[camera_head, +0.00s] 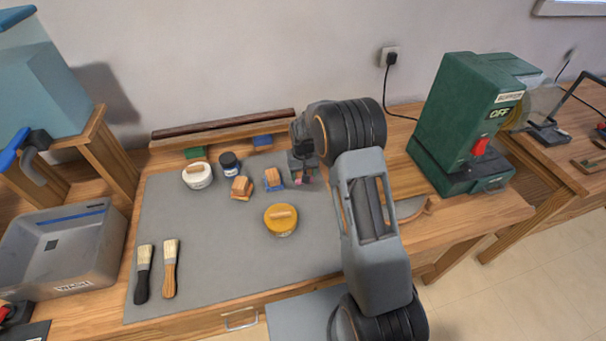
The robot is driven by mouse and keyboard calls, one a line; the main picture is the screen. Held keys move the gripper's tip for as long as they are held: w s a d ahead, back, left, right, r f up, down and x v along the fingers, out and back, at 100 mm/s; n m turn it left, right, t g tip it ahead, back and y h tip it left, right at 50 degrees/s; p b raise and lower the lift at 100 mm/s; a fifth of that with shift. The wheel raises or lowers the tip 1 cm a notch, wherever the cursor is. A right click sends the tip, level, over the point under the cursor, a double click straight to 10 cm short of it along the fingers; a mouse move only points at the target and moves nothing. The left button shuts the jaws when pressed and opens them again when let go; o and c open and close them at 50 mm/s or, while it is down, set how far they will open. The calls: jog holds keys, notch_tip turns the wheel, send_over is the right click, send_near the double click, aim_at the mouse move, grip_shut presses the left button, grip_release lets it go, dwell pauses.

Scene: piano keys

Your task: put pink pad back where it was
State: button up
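A small patch of pink (304,181), apparently the pink pad, shows at the lower end of my gripper (302,172), near the back right of the grey mat (200,270). My arm and gripper hide most of it. I cannot tell whether the fingers are closed on it or whether it touches the mat. A green pad (195,153) and a blue pad (262,141) lie along the front of the wooden rail (222,132) at the back.
Wooden blocks with an orange base (242,188) and a blue base (273,180) stand left of my gripper. A white tub (197,175), dark jar (229,162), yellow tub (281,220) and two brushes (169,268) are on the mat. A green machine (468,120) stands right.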

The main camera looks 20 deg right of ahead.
jog(key=shift+f, duration=0.75)
jog(key=shift+f, duration=0.2)
jog(key=o, duration=0.9)
jog(key=shift+r, duration=0.1)
